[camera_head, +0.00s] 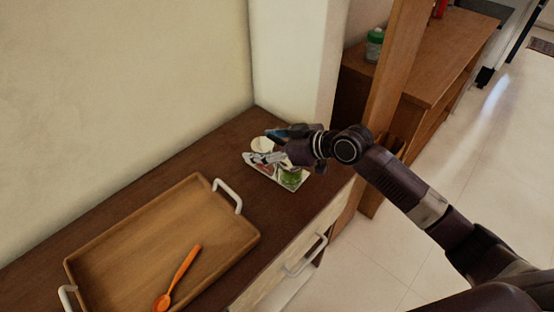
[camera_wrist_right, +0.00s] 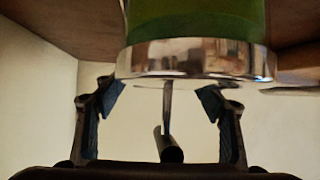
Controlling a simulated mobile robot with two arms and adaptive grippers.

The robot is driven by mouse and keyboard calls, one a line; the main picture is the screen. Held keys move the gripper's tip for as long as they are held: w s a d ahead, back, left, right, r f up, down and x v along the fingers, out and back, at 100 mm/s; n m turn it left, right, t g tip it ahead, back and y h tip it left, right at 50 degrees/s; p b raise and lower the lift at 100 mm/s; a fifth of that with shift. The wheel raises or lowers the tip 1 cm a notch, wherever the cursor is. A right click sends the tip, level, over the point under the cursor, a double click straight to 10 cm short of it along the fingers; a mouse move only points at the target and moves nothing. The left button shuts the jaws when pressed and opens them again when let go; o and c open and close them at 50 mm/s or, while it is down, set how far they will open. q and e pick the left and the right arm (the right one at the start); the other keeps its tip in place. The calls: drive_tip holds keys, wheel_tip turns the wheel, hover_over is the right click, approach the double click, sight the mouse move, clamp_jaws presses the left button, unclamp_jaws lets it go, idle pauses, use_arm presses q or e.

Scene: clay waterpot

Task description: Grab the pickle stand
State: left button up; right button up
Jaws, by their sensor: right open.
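The pickle stand (camera_head: 251,158) is a small pale tray near the back right end of the dark wooden counter. It carries a green jar (camera_head: 291,179) and a pale round container (camera_head: 262,145). My right gripper (camera_head: 268,148) is over the stand and covers its middle. The right wrist view appears upside down: the green jar (camera_wrist_right: 195,18) with its shiny metal lid fills the top. A thin metal rod with a dark cylindrical end (camera_wrist_right: 171,148) shows between the two fingers of my right gripper (camera_wrist_right: 168,105). The fingers are open, apart from the rod. My left gripper is out of view.
A wooden tray (camera_head: 160,232) with white handles lies on the counter (camera_head: 215,160) at left, holding an orange spoon (camera_head: 183,270). A pale pillar (camera_head: 290,60) rises behind the stand. A wooden post (camera_head: 395,70) stands right of my gripper. Floor at right is clear.

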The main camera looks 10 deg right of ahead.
drive_tip(key=c, duration=1.7)
drive_tip(key=shift+w+r, duration=0.1)
drive_tip(key=shift+r, duration=0.05)
clamp_jaws()
